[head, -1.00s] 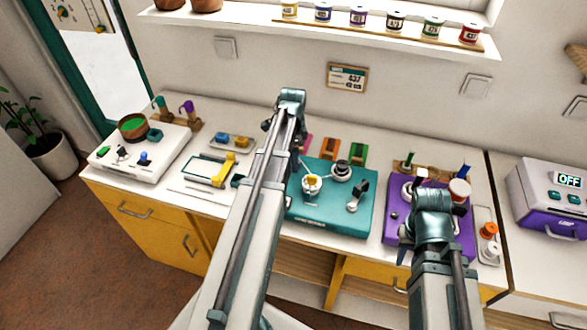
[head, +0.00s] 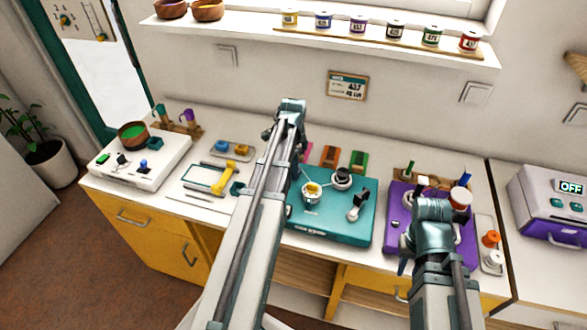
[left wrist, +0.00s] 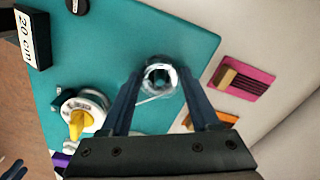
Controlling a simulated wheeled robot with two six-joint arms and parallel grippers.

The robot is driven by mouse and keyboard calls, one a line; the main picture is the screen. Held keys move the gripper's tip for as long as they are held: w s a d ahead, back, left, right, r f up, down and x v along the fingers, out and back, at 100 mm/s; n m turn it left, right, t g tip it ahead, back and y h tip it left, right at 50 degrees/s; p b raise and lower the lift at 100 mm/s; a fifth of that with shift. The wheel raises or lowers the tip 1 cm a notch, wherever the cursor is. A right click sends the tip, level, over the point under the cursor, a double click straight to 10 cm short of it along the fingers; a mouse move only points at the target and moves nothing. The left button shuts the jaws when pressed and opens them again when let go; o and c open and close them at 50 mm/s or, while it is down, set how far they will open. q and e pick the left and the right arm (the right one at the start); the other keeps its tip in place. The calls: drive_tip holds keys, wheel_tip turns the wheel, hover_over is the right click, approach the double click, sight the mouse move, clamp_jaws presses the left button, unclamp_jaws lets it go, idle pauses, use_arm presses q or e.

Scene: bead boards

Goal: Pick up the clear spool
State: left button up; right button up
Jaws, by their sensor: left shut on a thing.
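The clear spool (left wrist: 148,75) is a glassy ring with a dark centre, seen in the left wrist view between the two dark fingers of my left gripper (left wrist: 158,75). The fingers are shut on it, over the teal board (left wrist: 110,35). In the head view my left forearm hides the spool and these fingers. My right arm reaches over the purple board (head: 465,240) in the head view. Its wrist covers most of its gripper (head: 403,264), so I cannot tell how the jaws stand.
A white dial with a yellow knob (head: 313,189) sits on the teal board, also in the left wrist view (left wrist: 79,124). A black-handled lever (head: 359,201) stands to its right. Orange and white spools (head: 490,239) lie in a tray at right. Pink and orange blocks line the back.

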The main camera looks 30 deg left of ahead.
wheel_tip(320, 180, up, 10)
drive_tip(key=p, duration=1)
